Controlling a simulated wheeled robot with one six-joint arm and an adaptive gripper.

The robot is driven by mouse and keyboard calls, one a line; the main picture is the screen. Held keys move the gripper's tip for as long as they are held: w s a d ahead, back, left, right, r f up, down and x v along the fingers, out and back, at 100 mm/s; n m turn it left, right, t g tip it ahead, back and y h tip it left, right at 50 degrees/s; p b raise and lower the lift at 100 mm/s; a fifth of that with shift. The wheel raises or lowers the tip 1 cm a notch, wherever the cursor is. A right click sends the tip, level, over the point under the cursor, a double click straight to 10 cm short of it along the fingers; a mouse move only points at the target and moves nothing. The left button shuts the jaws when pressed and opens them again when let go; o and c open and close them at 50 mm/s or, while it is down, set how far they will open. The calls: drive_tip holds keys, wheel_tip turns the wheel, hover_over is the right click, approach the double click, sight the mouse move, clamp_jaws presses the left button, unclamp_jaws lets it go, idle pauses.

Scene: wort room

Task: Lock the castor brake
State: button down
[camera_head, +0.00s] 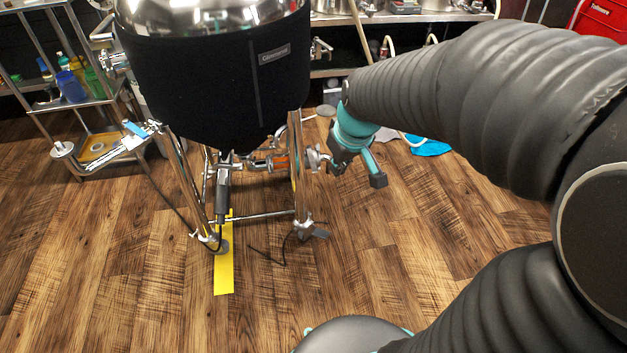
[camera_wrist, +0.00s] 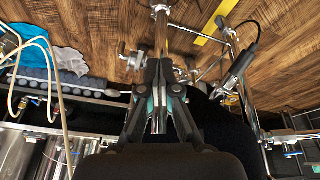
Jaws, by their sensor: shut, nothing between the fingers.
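The stand holds a black-jacketed vessel (camera_head: 215,75) on metal legs. In the head view, the near right leg (camera_head: 300,180) ends in a castor (camera_head: 303,226) with a dark grey tab (camera_head: 320,234) at its right. The near left castor (camera_head: 219,246) is by a yellow floor strip. In the wrist view, my gripper (camera_wrist: 158,66) is shut and empty. Its fingers point toward the floor end of a leg (camera_wrist: 162,35) and overlap it in the picture; contact cannot be told. In the head view my wrist is right of the near right leg, above the castor's height.
A wire rack (camera_head: 85,100) with bottles stands at the left. A back shelf (camera_head: 400,17) has hoses hanging from it. A blue cloth (camera_head: 430,147) lies on the floor behind my wrist. A dark cable (camera_head: 270,258) lies near the castors.

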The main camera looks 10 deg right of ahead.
drive_tip(key=w+f+n+g, duration=0.1)
drive_tip(key=w+f+n, duration=0.2)
drive_tip(key=w+f, duration=0.9)
drive_tip(key=n+g+b, duration=0.1)
drive_tip(key=n+g, duration=0.1)
hover_over(323, 233)
wheel_tip(323, 233, down, 18)
drive_tip(key=shift+s+d+f, duration=0.25)
drive_tip(key=shift+s, duration=0.05)
drive_tip(key=f, duration=0.6)
drive_tip(key=f+b, duration=0.1)
drive_tip(key=f, duration=0.5)
drive_tip(key=shift+w+a+f, duration=0.15)
drive_tip(key=shift+a+f, duration=0.05)
drive_tip(key=shift+f, duration=0.1)
drive_tip(key=shift+d+f, duration=0.15)
drive_tip(key=shift+f, duration=0.4)
